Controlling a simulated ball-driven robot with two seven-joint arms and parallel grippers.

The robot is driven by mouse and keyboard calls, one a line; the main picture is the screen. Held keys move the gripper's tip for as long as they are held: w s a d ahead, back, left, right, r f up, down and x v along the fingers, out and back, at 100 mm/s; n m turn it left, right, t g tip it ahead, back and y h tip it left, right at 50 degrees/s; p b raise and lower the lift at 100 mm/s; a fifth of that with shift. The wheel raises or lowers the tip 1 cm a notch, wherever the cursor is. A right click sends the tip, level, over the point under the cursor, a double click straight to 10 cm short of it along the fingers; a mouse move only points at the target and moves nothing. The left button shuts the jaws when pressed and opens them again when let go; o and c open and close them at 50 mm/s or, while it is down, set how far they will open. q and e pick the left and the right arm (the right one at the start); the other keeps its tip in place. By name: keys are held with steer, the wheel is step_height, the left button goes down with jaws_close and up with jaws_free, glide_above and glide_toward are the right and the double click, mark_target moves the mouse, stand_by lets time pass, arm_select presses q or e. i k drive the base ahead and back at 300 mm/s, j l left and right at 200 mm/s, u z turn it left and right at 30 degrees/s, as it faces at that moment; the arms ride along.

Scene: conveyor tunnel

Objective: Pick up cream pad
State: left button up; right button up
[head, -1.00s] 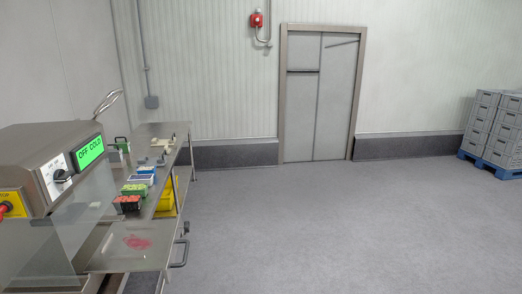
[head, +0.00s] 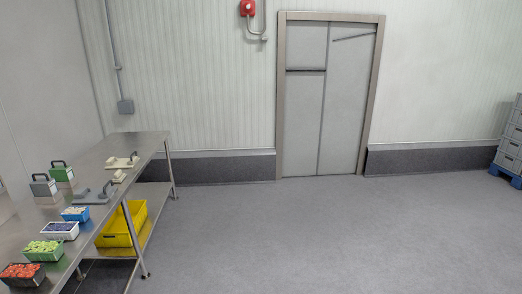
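Flat cream pieces lie on the far part of the steel table at the left. The larger cream piece (head: 118,163) has a dark handle on it and lies near the table's far end. A smaller cream piece (head: 119,177) lies just in front of it, close to the table's right edge. I cannot tell for certain which one is the cream pad. Neither of my grippers shows in the head view.
The steel table (head: 146,145) also carries a green block (head: 62,174), a grey block (head: 43,188), a flat grey piece with a handle (head: 94,197) and several filled punnets. A yellow crate (head: 118,232) sits on its lower shelf. The floor to the right (head: 300,235) is clear.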

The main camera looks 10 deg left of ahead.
mark_target(119, 176)
steer(key=i+j+u, duration=0.15)
steer(key=i+u, duration=0.15)
steer(key=i, duration=0.25)
steer(key=i+u, duration=0.35)
steer(key=i, duration=0.2)
steer(key=i+l+u, duration=0.15)
steer(key=i+u, duration=0.15)
steer(key=i, duration=0.25)
steer(key=i+l+u, duration=0.35)
steer(key=i, duration=0.2)
steer(key=j, duration=0.05)
